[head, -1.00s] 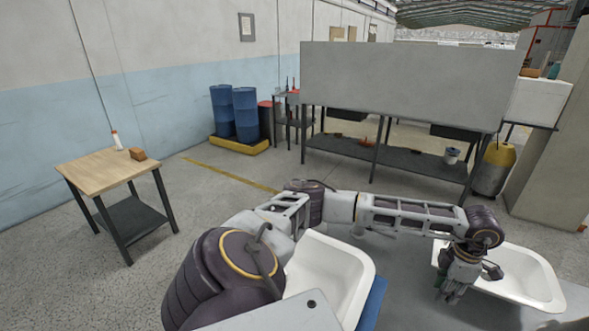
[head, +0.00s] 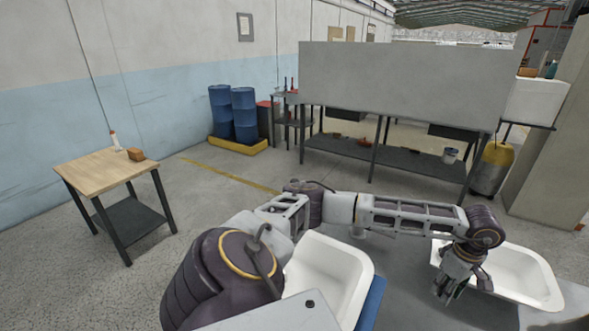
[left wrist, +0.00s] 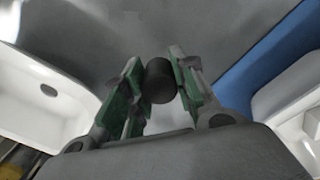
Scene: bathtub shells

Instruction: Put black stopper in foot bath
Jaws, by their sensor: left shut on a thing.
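My left gripper (head: 448,291) reaches across to the right and hangs just left of the right-hand white tub (head: 540,275). In the left wrist view its green-padded fingers (left wrist: 155,90) are shut on the black stopper (left wrist: 160,82), a short dark cylinder. The stopper is held over the grey surface, apart from either tub. In the head view the stopper is too small to make out. A second white tub (head: 325,270) stands left of the first, partly hidden by my arm. I cannot tell which tub is the foot bath. My right gripper is not in view.
The left tub sits on something blue (head: 373,305). In the left wrist view the other tub (left wrist: 25,110) has a dark round spot inside. Bare grey surface (head: 405,270) lies between the tubs. A wooden table (head: 105,172) and a large grey panel (head: 410,85) stand farther off.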

